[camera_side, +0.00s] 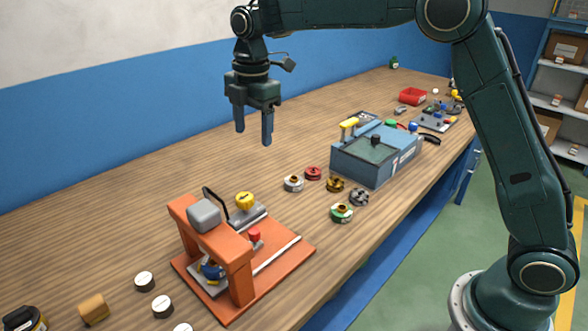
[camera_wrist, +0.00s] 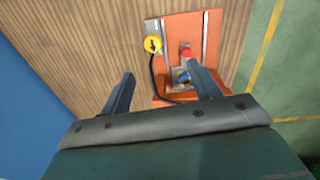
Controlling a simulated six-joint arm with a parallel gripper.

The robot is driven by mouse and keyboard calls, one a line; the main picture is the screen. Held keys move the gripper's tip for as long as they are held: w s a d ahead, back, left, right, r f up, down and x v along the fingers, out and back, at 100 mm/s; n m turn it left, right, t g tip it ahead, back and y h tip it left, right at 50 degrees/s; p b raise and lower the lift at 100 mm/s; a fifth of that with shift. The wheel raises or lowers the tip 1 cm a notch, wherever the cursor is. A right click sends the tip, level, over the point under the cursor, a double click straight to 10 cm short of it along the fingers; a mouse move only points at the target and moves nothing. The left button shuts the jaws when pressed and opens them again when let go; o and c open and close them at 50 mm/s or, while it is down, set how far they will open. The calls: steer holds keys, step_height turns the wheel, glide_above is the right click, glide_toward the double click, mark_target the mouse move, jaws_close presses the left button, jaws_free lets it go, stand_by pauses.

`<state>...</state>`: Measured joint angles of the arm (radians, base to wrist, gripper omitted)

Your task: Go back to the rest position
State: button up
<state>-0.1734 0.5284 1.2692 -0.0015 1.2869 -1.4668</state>
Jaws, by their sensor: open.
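My gripper (camera_side: 254,122) hangs above the wooden bench (camera_side: 130,190) in the side view, pointing down, with its two fingers apart and nothing between them. It is well clear of the bench top and of every object. The orange fixture (camera_side: 205,240) stands on the near part of the bench, with a grey block on top. It carries a yellow knob (camera_side: 245,200), a red knob (camera_side: 254,237) and a blue part (camera_side: 212,270). The fixture (camera_wrist: 211,35) is partly hidden by a finger in the wrist view.
A blue-grey box machine (camera_side: 365,160) stands right of centre, with several small round parts (camera_side: 335,185) before it. White-topped discs (camera_side: 162,306) and a tan block (camera_side: 93,310) lie at the near left. The bench's back left is clear.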

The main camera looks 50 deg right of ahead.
steer(key=s+d+r+m+t, duration=0.1)
steer(key=s+d+r+m, duration=0.3)
steer(key=s, duration=0.5)
steer(key=s+d+r+m+t, duration=0.2)
steer(key=s+r+m, duration=0.25)
steer(key=s, duration=0.35)
steer(key=s+d+f+m+t, duration=0.1)
steer(key=s+f+m, duration=0.2)
steer(key=s, duration=0.6)
steer(key=s+d+f+m+t, duration=0.1)
steer(key=s+d+f+m, duration=0.1)
steer(key=s+m, duration=0.5)
steer(key=shift+s+f, duration=0.55)
steer(key=shift+s, duration=0.3)
